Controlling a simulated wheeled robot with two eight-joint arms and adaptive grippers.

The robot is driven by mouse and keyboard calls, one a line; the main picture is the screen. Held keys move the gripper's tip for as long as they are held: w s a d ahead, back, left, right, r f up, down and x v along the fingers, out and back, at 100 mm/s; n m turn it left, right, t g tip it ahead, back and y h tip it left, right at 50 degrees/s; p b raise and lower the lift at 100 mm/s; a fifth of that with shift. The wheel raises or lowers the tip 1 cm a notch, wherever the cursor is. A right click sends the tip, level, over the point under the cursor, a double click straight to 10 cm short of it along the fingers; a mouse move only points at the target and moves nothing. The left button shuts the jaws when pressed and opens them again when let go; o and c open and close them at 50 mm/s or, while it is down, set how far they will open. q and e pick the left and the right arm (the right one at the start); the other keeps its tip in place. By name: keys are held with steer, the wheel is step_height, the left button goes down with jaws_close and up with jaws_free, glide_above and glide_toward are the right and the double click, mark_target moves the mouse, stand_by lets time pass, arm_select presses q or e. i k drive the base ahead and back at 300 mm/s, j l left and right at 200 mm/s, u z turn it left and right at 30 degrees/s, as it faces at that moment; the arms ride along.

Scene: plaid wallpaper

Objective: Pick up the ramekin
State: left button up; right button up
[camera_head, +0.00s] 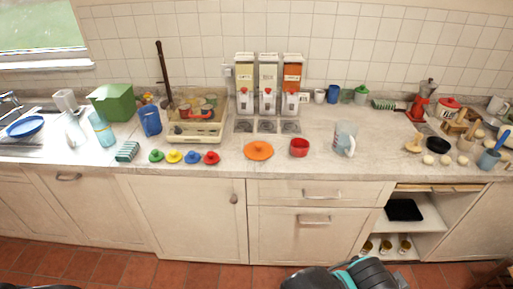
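A small round red dish (299,147), which looks like the ramekin, stands upright on the pale countertop (275,170), near its front edge and a little right of the middle. It is in plain view, with nothing touching it. A flat orange lid with a knob (258,151) lies to its left, and a clear jug (345,138) stands to its right. Neither of my grippers can be made out. Only dark and teal parts, apparently of my own arm, show at the bottom edge, well below the counter.
Three dispensers (267,84) stand behind the dish against the tiled wall. Several small coloured lids (192,157) lie along the front edge to the left. Eggs, a black pan (438,145) and a wooden rack crowd the right. Counter in front of the dish is clear.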

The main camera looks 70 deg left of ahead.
mark_target(299, 146)
steer(key=u, duration=2.1)
